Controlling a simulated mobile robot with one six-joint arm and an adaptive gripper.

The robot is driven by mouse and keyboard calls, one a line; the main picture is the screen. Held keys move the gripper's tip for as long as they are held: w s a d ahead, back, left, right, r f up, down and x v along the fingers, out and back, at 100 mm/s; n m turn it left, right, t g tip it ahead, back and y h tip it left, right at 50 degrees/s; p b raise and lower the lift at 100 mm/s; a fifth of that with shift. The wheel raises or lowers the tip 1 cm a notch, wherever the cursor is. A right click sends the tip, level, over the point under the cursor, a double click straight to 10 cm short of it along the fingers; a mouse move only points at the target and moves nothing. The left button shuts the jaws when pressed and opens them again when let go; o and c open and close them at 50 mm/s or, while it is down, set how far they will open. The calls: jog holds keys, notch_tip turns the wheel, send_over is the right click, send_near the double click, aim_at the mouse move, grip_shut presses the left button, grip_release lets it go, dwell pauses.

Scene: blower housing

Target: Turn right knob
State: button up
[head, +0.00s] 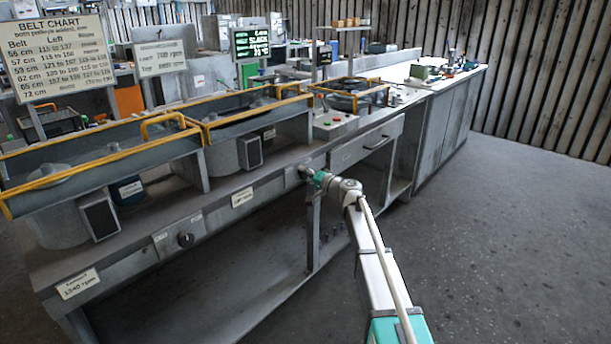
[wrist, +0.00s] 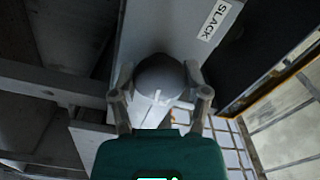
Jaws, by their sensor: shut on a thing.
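The right knob (wrist: 160,78) is a round grey knob with a pale pointer mark, seen close up in the wrist view. My gripper (wrist: 158,84) is shut on it, one finger on each side. A label reading "SLACK" (wrist: 215,20) is on the panel beside the knob. In the head view my gripper (head: 308,173) is at the front panel of the bench, and it mostly hides the right knob there. The left knob (head: 186,239) is dark and stands free on the same front panel, to the left.
Yellow-railed belt housings (head: 100,155) stand on the bench top above the panel. A drawer with a handle (head: 366,146) is right of my gripper. A belt chart sign (head: 60,58) stands at the left. The floor (head: 500,230) at the right is clear.

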jog(key=shift+m, duration=1.5)
jog(key=o, duration=1.2)
jog(key=shift+c, duration=0.2)
jog(key=v, duration=1.2)
